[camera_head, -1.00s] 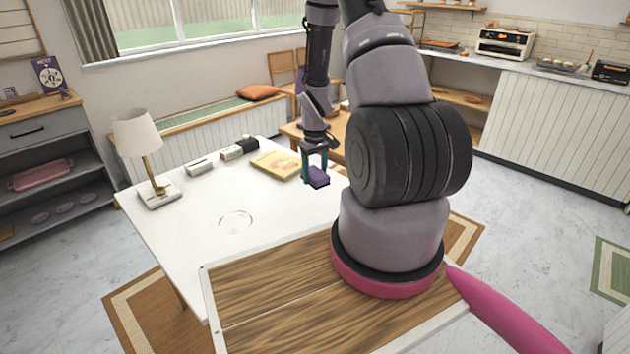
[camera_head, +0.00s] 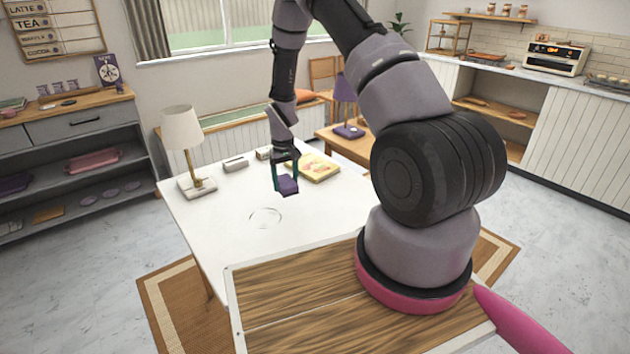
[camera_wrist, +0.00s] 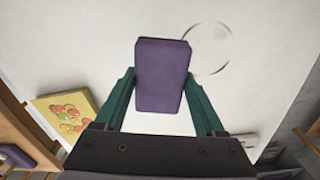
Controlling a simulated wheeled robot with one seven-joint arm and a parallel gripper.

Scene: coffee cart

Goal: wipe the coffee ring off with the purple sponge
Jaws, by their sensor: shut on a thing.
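The purple sponge (camera_head: 287,185) is held between the two green fingers of my gripper (camera_head: 286,172), above the white table (camera_head: 225,195). In the wrist view the sponge (camera_wrist: 162,75) fills the space between the fingers of the gripper (camera_wrist: 160,100). The coffee ring (camera_head: 265,218) is a faint, broken dark circle on the tabletop, nearer the camera and a little left of the sponge. In the wrist view the ring (camera_wrist: 230,60) lies just right of the sponge, whose edge overlaps its left side in the picture. The sponge appears raised off the table.
A lamp (camera_head: 197,187) stands at the table's left edge. A yellow book or box (camera_head: 313,168) with a picture lies at the back right, near the gripper. Small items, including a grey block (camera_head: 236,164), sit along the back edge. The tabletop around the ring is clear.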

